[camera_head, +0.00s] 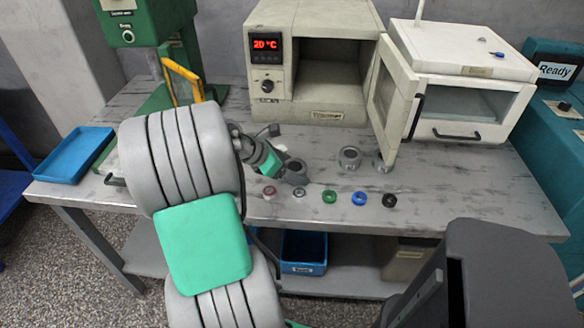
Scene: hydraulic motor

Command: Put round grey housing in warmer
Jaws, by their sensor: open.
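The warmer (345,20) is a beige box at the back of the table. Its display reads 20 °C, its door (392,95) stands open to the right, and its chamber (330,75) looks empty. Two round grey housings stand in front of it: one (349,157) in the open and one (381,163) close by the foot of the door. My gripper (287,166) is open, low over the table left of them. A round grey part (296,174) is at its fingertips, partly hidden; I cannot tell whether the fingers touch it.
A row of small rings, among them red (269,192), green (329,197), blue (359,199) and black (389,200), lies near the table's front edge. A white cabinet (470,60) stands right, a green press (150,30) and blue tray (75,155) left. The right tabletop is clear.

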